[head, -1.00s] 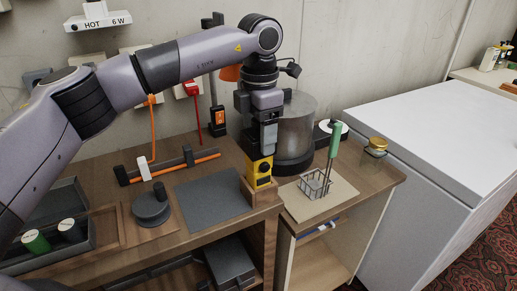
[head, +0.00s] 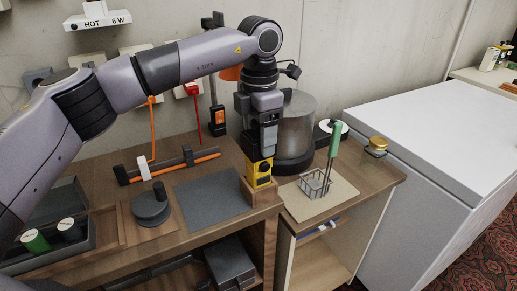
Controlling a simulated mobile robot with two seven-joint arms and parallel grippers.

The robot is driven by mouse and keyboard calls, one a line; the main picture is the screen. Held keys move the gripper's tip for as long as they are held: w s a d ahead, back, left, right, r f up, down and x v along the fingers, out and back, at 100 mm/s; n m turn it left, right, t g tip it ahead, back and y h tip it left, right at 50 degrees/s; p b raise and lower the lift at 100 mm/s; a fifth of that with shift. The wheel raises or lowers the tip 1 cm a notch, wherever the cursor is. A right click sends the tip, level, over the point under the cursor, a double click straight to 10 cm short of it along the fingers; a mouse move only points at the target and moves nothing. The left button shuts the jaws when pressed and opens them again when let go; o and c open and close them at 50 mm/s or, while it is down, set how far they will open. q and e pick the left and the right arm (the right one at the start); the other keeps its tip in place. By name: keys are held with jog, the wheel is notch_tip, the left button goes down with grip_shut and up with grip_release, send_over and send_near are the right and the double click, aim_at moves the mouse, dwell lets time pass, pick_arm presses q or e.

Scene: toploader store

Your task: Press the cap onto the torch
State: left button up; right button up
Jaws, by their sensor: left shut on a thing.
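A yellow torch-like body (head: 259,174) with a dark round detail on its front stands upright in a small wooden block (head: 262,195) at the front right of the bench. My left gripper (head: 262,155) points straight down directly over it, with its fingers shut at the top of the yellow body. A separate cap cannot be made out there; the fingers hide that part, so I cannot tell whether a cap is seated. My right gripper is not in view.
Left of the block lie a dark mat (head: 208,196) and a dark round piece (head: 151,210). A grey tray (head: 88,245) holds green and dark cylinders. A large grey cylinder (head: 299,120) stands close behind my gripper. A wire basket (head: 315,182) with a green-handled tool stands to the right.

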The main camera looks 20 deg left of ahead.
pick_arm(q)
jog(key=shift+f, duration=0.4)
jog(key=o, duration=1.2)
jog(key=shift+r, duration=0.15)
jog(key=shift+r+p, duration=1.9)
jog(key=shift+r, duration=0.55)
jog(key=shift+r+p, duration=0.5)
jog(key=shift+r, duration=0.45)
